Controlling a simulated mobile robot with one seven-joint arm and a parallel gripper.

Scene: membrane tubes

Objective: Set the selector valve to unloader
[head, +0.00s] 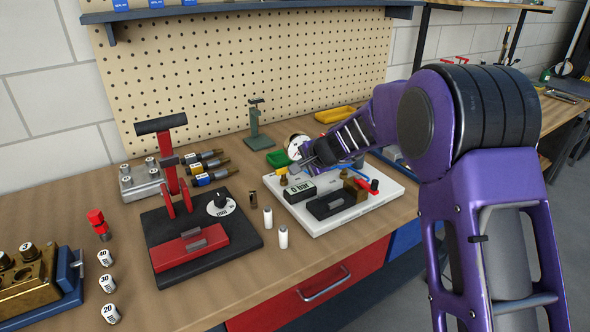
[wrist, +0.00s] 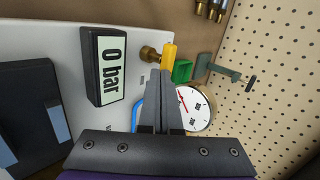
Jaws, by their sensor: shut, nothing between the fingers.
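On the white board (head: 318,219) a small brass valve (wrist: 150,54) with a yellow handle (wrist: 170,51) stands beside the black "0 bar" display (wrist: 104,66). The valve's markings are too small or hidden to read, so I cannot tell its setting. My gripper (wrist: 163,75) is shut and empty, with its fingertips right by the yellow handle; I cannot tell whether they touch it. In the head view my gripper (head: 302,161) is over the back left of the board, above the display (head: 299,192).
A round white gauge (wrist: 194,108) with a red needle is close to the right of my fingers. A blue hose (wrist: 137,112) runs on their left. A red-handled part (head: 374,186) is at the board's right. A red press (head: 177,180) stands left.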

